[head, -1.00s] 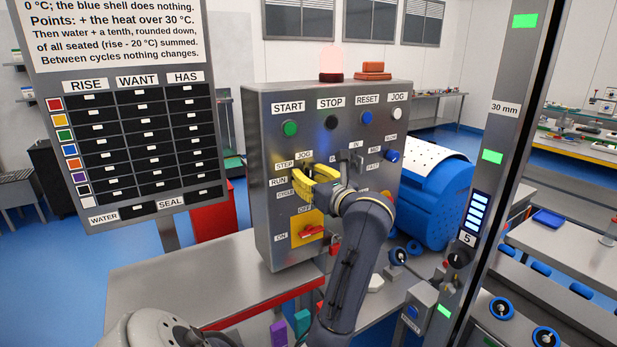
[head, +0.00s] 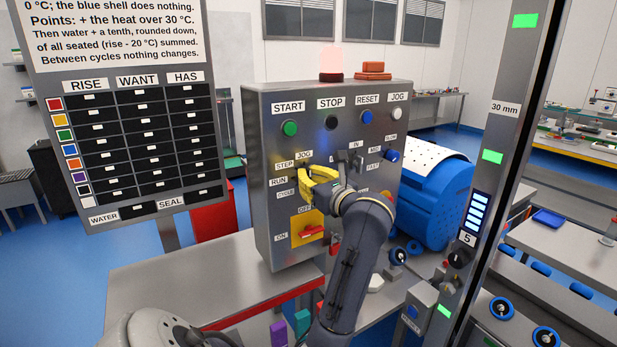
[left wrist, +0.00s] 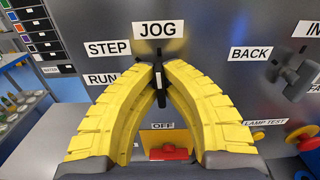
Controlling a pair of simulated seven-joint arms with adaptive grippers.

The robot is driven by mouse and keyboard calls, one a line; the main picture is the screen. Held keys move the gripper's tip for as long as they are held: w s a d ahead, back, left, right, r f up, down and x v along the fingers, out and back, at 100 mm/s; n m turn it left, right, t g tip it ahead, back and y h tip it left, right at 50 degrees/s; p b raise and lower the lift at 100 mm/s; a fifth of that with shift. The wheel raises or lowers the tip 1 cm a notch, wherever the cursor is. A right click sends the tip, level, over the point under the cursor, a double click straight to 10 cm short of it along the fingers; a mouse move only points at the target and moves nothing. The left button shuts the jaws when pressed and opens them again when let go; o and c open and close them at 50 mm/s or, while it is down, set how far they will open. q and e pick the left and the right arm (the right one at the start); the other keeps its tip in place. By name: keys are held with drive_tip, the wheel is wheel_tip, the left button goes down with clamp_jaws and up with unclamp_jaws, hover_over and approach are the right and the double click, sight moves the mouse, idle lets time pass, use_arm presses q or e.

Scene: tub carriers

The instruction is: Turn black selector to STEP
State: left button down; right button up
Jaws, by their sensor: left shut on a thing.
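The black selector (left wrist: 159,76) shows in the left wrist view as a narrow upright handle with a white mark, between my yellow fingertips. Its upper end points roughly at the JOG label (left wrist: 158,29). The STEP label (left wrist: 108,48) is up and left of it, and the RUN label (left wrist: 102,79) is to its left. My left gripper (left wrist: 158,72) is shut on the selector; both fingers curve in and touch its sides. In the head view the gripper (head: 306,173) is at the grey control box (head: 262,225) and hides most of the selector. My right gripper is not in view.
Beside the selector is another black selector (left wrist: 295,75) near the BACK label. Below is a red switch handle (head: 311,232) on a yellow plate. Above are a green START button (head: 290,128) and other buttons. A metal post (head: 490,150) stands at right, and a blue drum (head: 435,205) behind.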

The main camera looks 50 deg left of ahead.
use_arm(q)
drive_tip(key=n, duration=0.4)
drive_tip(key=shift+s, duration=0.1)
drive_tip(key=shift+s+n, duration=0.1)
drive_tip(key=shift+n, duration=2.1)
drive_tip(key=c, duration=1.4)
unclamp_jaws()
drive_tip(key=shift+c, duration=0.2)
drive_tip(key=s+d, duration=0.2)
drive_tip(key=d, duration=0.9)
drive_tip(key=shift+d, duration=0.4)
